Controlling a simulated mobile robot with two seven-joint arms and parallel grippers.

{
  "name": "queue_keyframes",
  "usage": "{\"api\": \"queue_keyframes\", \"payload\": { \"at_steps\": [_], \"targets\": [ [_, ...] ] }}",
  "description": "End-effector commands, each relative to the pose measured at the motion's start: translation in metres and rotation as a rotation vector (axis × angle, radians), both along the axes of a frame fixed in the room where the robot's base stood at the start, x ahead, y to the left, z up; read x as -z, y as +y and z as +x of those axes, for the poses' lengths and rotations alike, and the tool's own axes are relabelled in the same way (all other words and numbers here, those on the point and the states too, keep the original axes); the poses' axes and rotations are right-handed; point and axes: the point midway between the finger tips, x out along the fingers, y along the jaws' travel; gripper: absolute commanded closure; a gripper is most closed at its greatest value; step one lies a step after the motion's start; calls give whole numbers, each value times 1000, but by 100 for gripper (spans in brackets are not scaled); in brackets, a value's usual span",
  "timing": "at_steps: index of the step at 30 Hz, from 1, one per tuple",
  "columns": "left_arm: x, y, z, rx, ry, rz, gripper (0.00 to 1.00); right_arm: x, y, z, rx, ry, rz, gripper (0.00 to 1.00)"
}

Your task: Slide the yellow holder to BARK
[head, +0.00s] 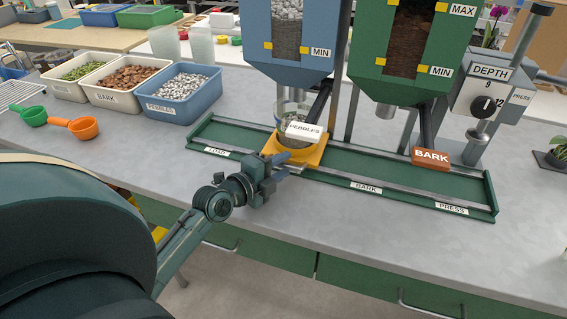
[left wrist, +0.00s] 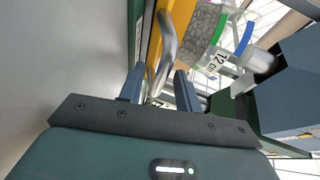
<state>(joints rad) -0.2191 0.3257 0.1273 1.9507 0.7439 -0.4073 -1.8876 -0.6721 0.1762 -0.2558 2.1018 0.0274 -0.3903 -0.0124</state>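The yellow holder (head: 314,155) sits on the green rail track (head: 350,178) under the blue pebbles hopper (head: 288,40), left of the rail's BARK label (head: 366,187). A clear pot (head: 287,112) stands on it, partly hidden by the white PEBBLES lever tag (head: 304,131). My left gripper (head: 282,165) is at the holder's front edge. In the left wrist view its fingers (left wrist: 160,88) are apart, with the holder's metal handle (left wrist: 167,45) reaching down between them; gaps show beside it. The yellow holder (left wrist: 178,22) lies just beyond. My right gripper is not in view.
The green bark hopper (head: 408,50) stands to the right, with an orange BARK lever tag (head: 431,158) above the track. A depth press (head: 486,95) is at the far right. Bins (head: 183,94) and scoops (head: 84,127) lie left. The track right of the holder looks clear.

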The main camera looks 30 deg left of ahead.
Motion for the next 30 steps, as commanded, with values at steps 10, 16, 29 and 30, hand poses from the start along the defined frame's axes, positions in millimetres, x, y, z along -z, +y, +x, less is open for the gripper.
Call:
{"api": "queue_keyframes", "payload": {
  "at_steps": [10,16,29,30],
  "targets": [
    [2,-2,11,1,0,1,66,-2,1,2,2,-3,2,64],
    [2,-2,11,1,0,1,74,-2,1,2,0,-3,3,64],
    [2,-2,10,1,1,1,100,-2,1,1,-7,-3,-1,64],
    [2,-2,10,1,1,1,100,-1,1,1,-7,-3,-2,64]
  ]
}}
